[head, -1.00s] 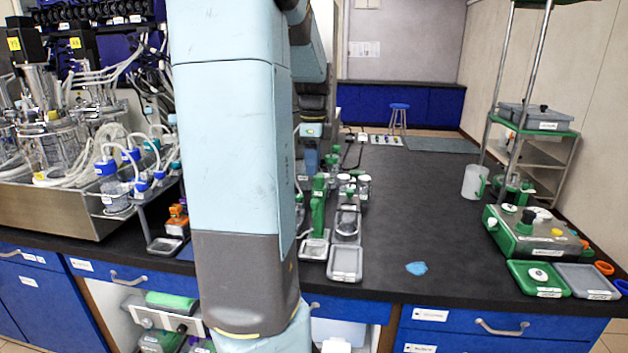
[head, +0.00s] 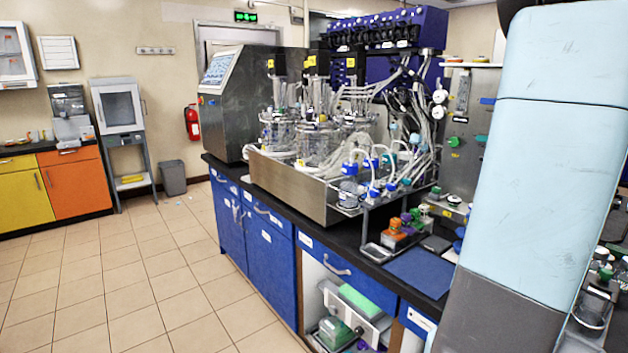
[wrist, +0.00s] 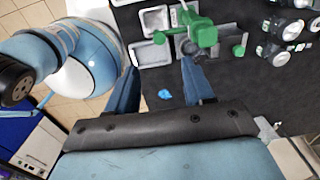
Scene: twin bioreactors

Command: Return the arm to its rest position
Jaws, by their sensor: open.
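My gripper (wrist: 157,66) shows in the wrist view with its two blue fingers apart and nothing between them. It is over the dark bench top (wrist: 150,83), and a green-handled device (wrist: 203,34) stands beyond the right fingertip. Whether the fingers touch anything is not clear, but a gap seems to lie between them and the device. In the head view a large pale-blue link of my arm (head: 548,150) fills the right side. My gripper is not seen in the head view.
The bioreactor vessels (head: 318,135) stand in a steel tray (head: 290,188) on the bench, left of my arm. A small blue patch (wrist: 164,94) lies on the bench. Small grey trays (wrist: 150,53) sit near the bench edge. Open tiled floor (head: 130,270) lies at left.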

